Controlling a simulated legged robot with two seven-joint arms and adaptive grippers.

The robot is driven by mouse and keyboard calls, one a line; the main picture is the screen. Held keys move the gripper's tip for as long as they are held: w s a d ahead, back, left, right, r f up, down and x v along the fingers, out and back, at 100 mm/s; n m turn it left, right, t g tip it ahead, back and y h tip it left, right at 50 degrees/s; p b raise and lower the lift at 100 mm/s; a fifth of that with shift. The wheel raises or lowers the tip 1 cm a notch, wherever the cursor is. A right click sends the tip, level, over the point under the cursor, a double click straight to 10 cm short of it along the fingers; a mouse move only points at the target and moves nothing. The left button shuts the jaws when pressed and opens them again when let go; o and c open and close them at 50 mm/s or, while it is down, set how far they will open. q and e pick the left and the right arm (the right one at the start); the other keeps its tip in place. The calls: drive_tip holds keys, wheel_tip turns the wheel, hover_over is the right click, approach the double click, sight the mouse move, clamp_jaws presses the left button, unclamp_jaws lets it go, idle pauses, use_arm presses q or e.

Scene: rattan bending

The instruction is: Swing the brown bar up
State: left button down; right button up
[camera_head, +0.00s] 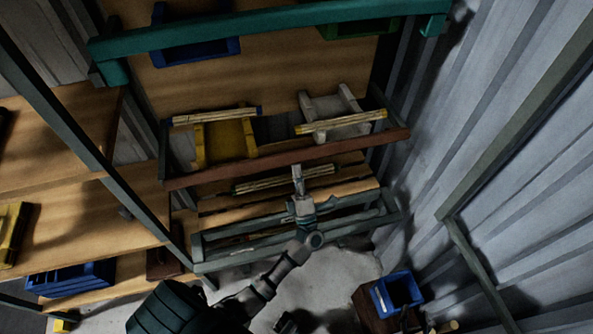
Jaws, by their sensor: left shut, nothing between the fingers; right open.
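The brown bar (250,166) runs across the middle of the head view, rising slightly to the right, in front of the shelf with the yellow and white frames. My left arm comes up from the bottom left. My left gripper (298,172) is shut and empty, pointing up, with its tip close to the lower edge of the bar near its middle. I cannot tell whether it touches the bar. I cannot make out my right gripper.
A teal bar (270,27) spans the top. A yellow frame (225,140) and a white frame (340,118) hold rattan sticks. A blue bin (397,292) stands lower right. Corrugated walls close the right side.

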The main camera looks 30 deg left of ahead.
sight(296, 163)
use_arm(q)
wheel_tip(296, 163, up, 2)
drive_tip(key=shift+w+a+p, duration=0.1)
drive_tip(key=shift+a+p, duration=0.05)
drive_tip(key=shift+p, duration=0.6)
drive_tip(key=shift+w+a+r+p, duration=0.15)
drive_tip(key=shift+r+p, duration=0.15)
drive_tip(key=shift+r, duration=0.15)
drive_tip(key=shift+w+a+r+p, duration=0.15)
drive_tip(key=shift+r+p, duration=0.1)
drive_tip(key=shift+r, duration=0.2)
